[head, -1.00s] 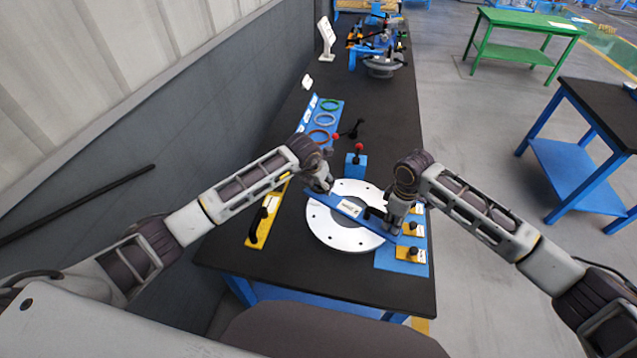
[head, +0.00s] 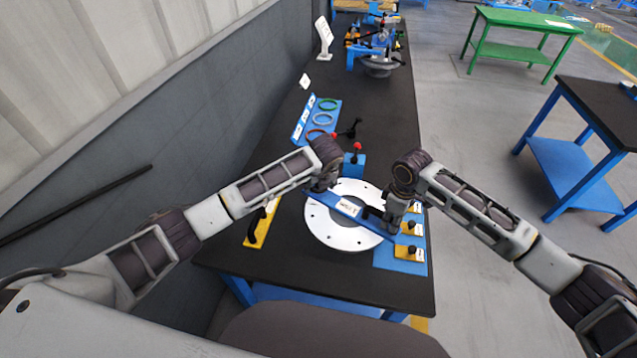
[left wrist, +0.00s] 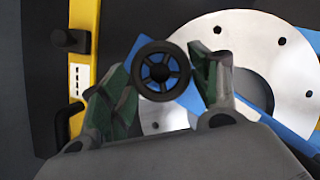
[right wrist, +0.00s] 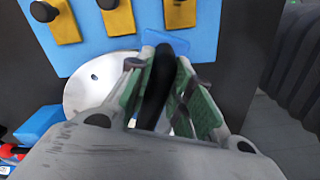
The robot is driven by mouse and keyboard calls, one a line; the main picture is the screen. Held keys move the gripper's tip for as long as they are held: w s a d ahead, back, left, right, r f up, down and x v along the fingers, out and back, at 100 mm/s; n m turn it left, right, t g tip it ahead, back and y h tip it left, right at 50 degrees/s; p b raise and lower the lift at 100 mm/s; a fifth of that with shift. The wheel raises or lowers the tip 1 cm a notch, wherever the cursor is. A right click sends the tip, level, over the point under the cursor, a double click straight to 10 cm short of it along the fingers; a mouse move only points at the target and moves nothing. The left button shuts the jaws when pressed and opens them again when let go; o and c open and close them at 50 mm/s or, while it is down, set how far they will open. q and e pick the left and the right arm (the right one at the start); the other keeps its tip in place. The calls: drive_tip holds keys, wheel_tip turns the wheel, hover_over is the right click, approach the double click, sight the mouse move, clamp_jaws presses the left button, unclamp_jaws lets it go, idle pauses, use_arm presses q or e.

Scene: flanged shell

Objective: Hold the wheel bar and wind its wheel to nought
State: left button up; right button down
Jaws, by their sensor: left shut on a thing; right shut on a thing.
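The blue wheel bar (head: 338,205) lies across the white flanged ring (head: 318,228), with a pale label (head: 349,208) on it. Its black spoked wheel (left wrist: 160,76) is at the bar's left end, largely hidden by my left gripper in the head view. My left gripper (head: 322,187) is shut on the wheel, with a green-padded finger on either side in the left wrist view. My right gripper (head: 388,224) is shut on a black handle (right wrist: 158,85) at the bar's right end. The label is too small to read.
Yellow blocks with black knobs (head: 409,252) stand on a blue plate (head: 388,262) to the right. A yellow bar with a black handle (head: 250,236) lies left of the ring. A blue block with a red-knobbed lever (head: 356,160) and a rack of coloured rings (head: 318,118) stand behind.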

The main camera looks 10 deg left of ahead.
use_arm(q)
drive_tip(key=n, duration=0.2)
drive_tip(key=n+g+y, duration=0.1)
drive_tip(key=n, duration=0.1)
drive_tip(key=shift+w+d+n, duration=0.15)
drive_tip(key=shift+d+n, duration=0.05)
drive_tip(key=shift+n, duration=0.1)
drive_tip(key=n, duration=0.2)
drive_tip(key=n+g+y, duration=0.1)
drive_tip(key=n, duration=0.1)
drive_tip(key=shift+w+n+g+y, duration=0.15)
drive_tip(key=shift+n+g+y, duration=0.15)
drive_tip(key=shift+n, duration=0.1)
drive_tip(key=shift+d, duration=0.1)
drive_tip(key=o, duration=1)
drive_tip(key=shift+r, duration=0.2)
drive_tip(key=v, duration=1.1)
drive_tip(key=shift+d+r, duration=0.15)
drive_tip(key=shift+r, duration=0.15)
